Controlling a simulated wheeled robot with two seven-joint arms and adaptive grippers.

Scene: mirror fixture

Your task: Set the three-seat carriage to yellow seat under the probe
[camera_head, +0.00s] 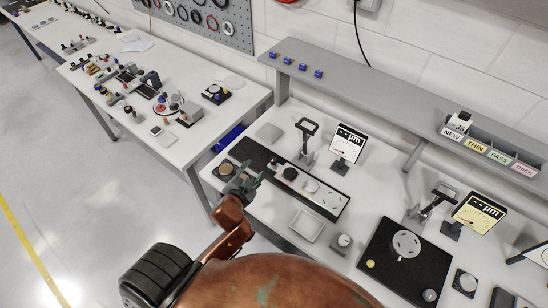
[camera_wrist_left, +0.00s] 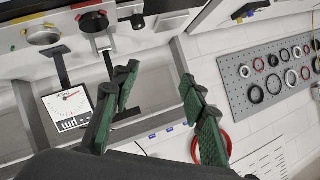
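The three-seat carriage (camera_head: 321,193) is a pale slide with round seats in a row on a long black base (camera_head: 262,158). The head view does not show the seat colours clearly. In the left wrist view the carriage's seats (camera_wrist_left: 93,20) show upside down at the top left, with small yellow and red marks. The probe stand (camera_head: 305,157) rises behind the carriage; which seat lies under its tip I cannot tell. My left gripper (camera_head: 250,179) is left of the carriage, near the base's front edge. Its green fingers (camera_wrist_left: 160,84) are apart and empty. My right gripper is out of view.
A dial gauge (camera_head: 348,143) stands behind the carriage. A square tray (camera_head: 306,225) and a small round-topped block (camera_head: 344,241) lie in front. A second fixture on a black plate (camera_head: 385,262) is at the right. A grey shelf (camera_head: 365,92) runs along the back.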

